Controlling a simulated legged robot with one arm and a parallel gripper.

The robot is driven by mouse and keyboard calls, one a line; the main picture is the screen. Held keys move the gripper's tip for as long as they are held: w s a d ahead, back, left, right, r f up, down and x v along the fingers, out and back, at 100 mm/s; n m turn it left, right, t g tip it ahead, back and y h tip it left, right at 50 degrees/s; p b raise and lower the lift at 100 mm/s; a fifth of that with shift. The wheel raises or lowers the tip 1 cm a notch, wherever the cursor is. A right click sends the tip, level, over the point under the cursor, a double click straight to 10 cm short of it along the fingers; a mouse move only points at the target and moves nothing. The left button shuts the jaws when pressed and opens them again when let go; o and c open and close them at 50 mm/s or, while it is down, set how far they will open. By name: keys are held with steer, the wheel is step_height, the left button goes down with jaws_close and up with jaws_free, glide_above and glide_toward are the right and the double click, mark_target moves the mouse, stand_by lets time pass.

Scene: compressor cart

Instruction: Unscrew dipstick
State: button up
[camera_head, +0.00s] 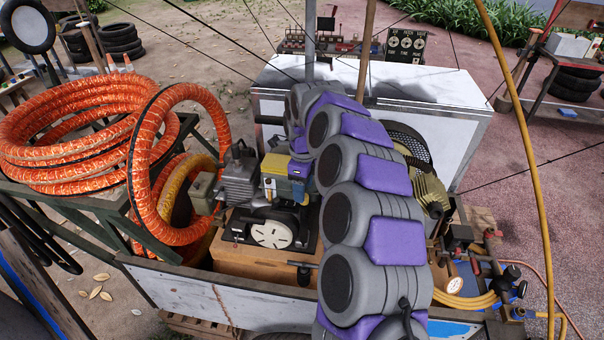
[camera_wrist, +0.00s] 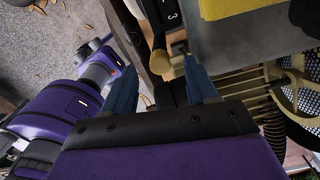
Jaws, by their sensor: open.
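In the wrist view my gripper (camera_wrist: 160,65) is open, its two blue fingers spread apart. A small tan knob (camera_wrist: 160,62) with a dark shaft appears between the fingertips, in line with the gap; it looks like the dipstick's head, though I cannot be sure. I see no clear grip on it, and I cannot tell how deep it lies between the fingers.
A tan ribbed engine part (camera_wrist: 250,88) and a black mesh guard (camera_wrist: 305,95) lie close to the right finger. A yellow block (camera_wrist: 232,8) is above. On the cart (camera_head: 215,298), orange hose coils (camera_head: 60,150) stand left, beside a grey motor (camera_head: 239,178).

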step_height(320, 180, down, 6)
steer(key=shift+r+b, duration=0.1)
steer(key=shift+b, duration=0.35)
steer(key=shift+c, duration=0.5)
jaws_close()
steer(key=shift+n+p, duration=0.8)
steer(key=shift+n, duration=0.6)
steer(key=shift+s+r+n+p, duration=0.1)
steer(key=shift+n+p, duration=0.25)
steer(key=shift+n, duration=0.15)
steer(key=shift+n+p, duration=0.45)
steer(key=shift+n, duration=0.45)
